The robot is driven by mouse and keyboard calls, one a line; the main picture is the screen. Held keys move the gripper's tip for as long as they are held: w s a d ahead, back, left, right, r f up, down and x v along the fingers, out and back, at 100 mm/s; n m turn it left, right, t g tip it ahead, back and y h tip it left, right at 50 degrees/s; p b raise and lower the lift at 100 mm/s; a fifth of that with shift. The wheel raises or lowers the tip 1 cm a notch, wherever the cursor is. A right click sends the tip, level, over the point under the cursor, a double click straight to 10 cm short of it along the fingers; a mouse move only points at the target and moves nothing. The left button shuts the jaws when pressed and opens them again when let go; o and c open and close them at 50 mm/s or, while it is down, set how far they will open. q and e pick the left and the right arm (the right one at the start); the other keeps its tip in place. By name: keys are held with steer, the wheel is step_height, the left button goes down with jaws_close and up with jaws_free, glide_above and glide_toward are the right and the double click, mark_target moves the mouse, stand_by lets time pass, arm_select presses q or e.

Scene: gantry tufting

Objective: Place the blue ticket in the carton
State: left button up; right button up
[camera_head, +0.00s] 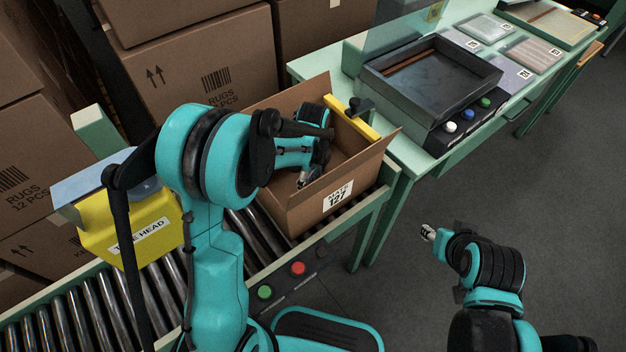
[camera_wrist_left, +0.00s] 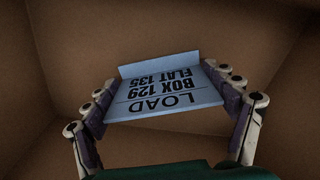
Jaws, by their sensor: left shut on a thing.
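The open carton (camera_head: 302,218), labelled "MATS 127", stands on the roller conveyor with its flaps up. My left arm reaches over its near side, and my left gripper (camera_head: 303,181) is down inside it. In the left wrist view the left gripper (camera_wrist_left: 172,110) is shut on the pale blue ticket (camera_wrist_left: 165,88), with fingers at both side edges. The ticket reads "LOAD BOX 129 FLAT 135". Brown carton walls surround it there; its gap to the floor is unclear. The head view does not clearly show the ticket. My right gripper (camera_head: 428,233) is outside the carton, over the floor at right.
A yellow tape head (camera_head: 130,225) stands left of the carton over the conveyor rollers (camera_head: 75,318). A yellow bar (camera_head: 352,118) is at the carton's far right side. A green table (camera_head: 408,165) with a dark tray (camera_head: 430,75) is at right. Stacked boxes (camera_head: 205,60) stand behind.

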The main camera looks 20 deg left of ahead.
arm_select(q)
steer(key=shift+s, duration=0.1)
steer(key=shift+f, duration=0.15)
steer(key=o, duration=0.6)
steer(key=shift+r, duration=0.3)
step_height(320, 180, up, 12)
steer(key=p, duration=0.4)
